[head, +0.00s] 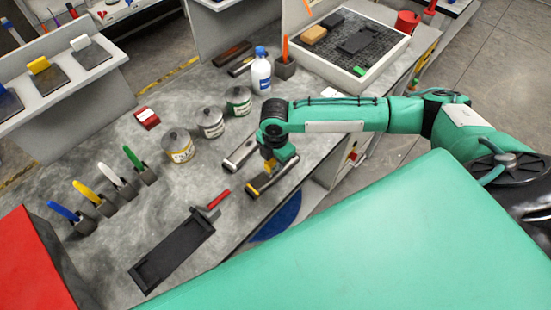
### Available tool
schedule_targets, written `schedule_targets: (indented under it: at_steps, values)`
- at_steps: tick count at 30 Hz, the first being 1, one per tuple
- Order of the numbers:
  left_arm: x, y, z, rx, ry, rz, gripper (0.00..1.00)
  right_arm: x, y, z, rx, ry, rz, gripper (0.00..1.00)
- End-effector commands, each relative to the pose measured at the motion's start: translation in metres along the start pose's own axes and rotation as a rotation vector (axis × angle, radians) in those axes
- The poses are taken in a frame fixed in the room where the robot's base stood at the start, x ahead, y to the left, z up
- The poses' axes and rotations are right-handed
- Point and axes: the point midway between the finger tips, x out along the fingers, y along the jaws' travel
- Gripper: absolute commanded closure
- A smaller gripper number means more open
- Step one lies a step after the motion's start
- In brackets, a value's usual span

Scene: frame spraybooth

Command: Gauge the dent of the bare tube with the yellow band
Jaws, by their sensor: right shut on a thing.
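A dark metal tube (285,176) lies near the bench's right edge, with a yellow band (253,191) at its near-left end. My right gripper (269,164) is over the tube's middle, pointing down, shut on a small yellow-orange piece. The piece is at or just above the tube; I cannot tell whether they touch. The fingertips are mostly hidden by the wrist. A second, similar metal tube (240,154) lies to the left, apart from the first. Any dent is too small to make out. My left gripper is not in view.
A black tray (172,252) and a red-handled tool (217,200) lie nearer. Tins (178,147), a white bottle (261,74) and a red box (146,118) stand further back. The bench (130,215) has bare room between.

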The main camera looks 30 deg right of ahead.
Motion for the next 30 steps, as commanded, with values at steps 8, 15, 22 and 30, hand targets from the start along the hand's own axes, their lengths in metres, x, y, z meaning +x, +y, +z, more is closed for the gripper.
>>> schedule_targets:
  at_steps: [8, 15, 22, 30]
  values:
    - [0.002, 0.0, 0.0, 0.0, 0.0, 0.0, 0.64, 0.007, 0.0, 0.0, 0.0, 0.0, 0.0, 1.0]
    - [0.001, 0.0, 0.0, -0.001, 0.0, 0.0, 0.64, 0.007, 0.0, 0.0, 0.0, 0.0, 0.0, 0.48]
    - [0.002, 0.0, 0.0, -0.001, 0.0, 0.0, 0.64, 0.006, 0.0, 0.0, 0.0, 0.0, 0.0, 0.48]
    - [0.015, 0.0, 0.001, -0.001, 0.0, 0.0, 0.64, -0.029, 0.001, 0.0, 0.0, 0.001, 0.005, 0.48]
